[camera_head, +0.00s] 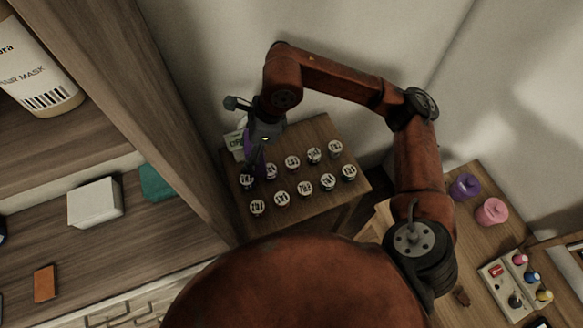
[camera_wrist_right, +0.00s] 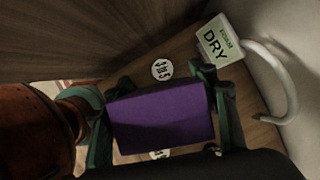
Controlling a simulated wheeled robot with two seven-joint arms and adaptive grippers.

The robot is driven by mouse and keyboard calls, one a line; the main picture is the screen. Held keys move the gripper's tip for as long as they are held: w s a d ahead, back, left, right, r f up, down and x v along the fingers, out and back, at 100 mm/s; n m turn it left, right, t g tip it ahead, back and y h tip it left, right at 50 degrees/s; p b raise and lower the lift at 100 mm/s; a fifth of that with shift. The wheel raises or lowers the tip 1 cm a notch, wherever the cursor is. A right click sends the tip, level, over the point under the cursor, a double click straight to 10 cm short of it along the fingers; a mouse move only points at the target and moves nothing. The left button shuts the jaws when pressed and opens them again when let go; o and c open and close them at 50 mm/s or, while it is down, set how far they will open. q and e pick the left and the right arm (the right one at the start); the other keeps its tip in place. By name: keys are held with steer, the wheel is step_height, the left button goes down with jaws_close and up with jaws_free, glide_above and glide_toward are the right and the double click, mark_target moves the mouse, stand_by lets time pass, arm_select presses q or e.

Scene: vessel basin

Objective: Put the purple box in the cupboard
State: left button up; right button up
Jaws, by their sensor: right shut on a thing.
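The purple box (camera_wrist_right: 162,120) is held between the two green fingers of my right gripper (camera_wrist_right: 160,108) in the right wrist view. In the head view my right gripper (camera_head: 258,152) is over the left end of a small wooden table, and only a strip of the purple box (camera_head: 252,163) shows beside it. I cannot tell whether the box touches the table. The cupboard (camera_head: 150,118), an open wooden shelf unit, stands at the left, with its side panel between its shelves and the small table. My left gripper is not in view.
The small table (camera_head: 315,207) carries several round white-topped jars (camera_head: 292,162) and a "DRY" bottle (camera_wrist_right: 220,40) by the gripper. A shelf holds a white box (camera_head: 95,203), a teal item (camera_head: 156,184) and an orange block (camera_head: 45,283). Another table at right holds purple (camera_head: 466,187) and pink jars (camera_head: 492,212).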

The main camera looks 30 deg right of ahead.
steer(key=a+r+m+t+h, duration=0.1)
steer(key=a+m, duration=0.2)
steer(key=m, duration=0.1)
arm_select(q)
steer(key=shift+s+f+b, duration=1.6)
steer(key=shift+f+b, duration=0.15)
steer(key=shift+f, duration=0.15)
arm_select(e)
steer(key=m, duration=0.2)
glide_above(272, 155)
steer(key=shift+t, duration=0.4)
steer(key=shift+w+f, duration=0.1)
steer(key=shift+f, duration=6.2)
steer(key=o, duration=1.3)
steer(key=shift+f, duration=0.1)
